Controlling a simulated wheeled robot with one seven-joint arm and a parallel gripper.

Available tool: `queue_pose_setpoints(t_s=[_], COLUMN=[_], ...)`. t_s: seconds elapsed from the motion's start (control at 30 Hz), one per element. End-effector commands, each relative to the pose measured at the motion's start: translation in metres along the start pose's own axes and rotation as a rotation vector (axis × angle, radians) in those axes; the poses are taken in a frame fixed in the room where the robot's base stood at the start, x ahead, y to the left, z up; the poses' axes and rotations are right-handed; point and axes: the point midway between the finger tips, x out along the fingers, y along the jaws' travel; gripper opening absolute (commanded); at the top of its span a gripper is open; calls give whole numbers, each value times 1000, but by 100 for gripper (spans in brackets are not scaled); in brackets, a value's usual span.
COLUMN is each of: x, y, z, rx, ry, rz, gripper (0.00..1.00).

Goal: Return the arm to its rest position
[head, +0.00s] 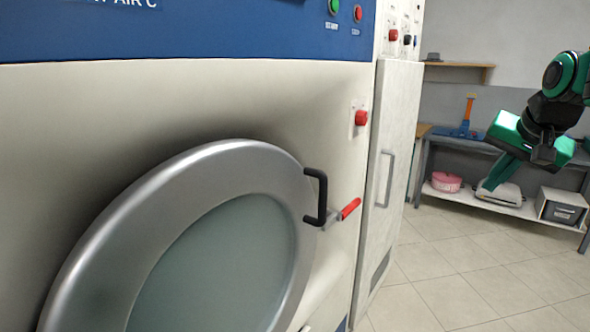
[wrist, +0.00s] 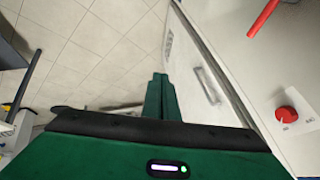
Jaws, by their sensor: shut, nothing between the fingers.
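My gripper (head: 488,187) is at the right of the head view, on my raised green and black arm. Its green fingers point down and to the left, in open air in front of the shelves. They are shut with nothing between them. In the wrist view the closed fingers (wrist: 160,78) point over the tiled floor, beside the white cabinet. My gripper touches nothing that I can see.
A large machine with a round glass door (head: 225,260) fills the left. Its door has a black handle (head: 318,197), and a red lever (head: 349,209) sticks out beside it. A shelf unit (head: 470,195) stands at the back right. The tiled floor (head: 450,270) between is clear.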

Motion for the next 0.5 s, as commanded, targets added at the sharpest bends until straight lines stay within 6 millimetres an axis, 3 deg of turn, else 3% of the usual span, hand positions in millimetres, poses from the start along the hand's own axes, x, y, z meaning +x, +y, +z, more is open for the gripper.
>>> queue_pose_setpoints(t_s=[0.03,0.1,0.3,0.5], x=[6,14,25,24], y=[25,58,140,192], z=[22,54,153,234], rx=[-10,-34,-98,-144], ry=[-40,-102,-293,-450], rz=[38,86,195,251], gripper=[0,0,0,0])
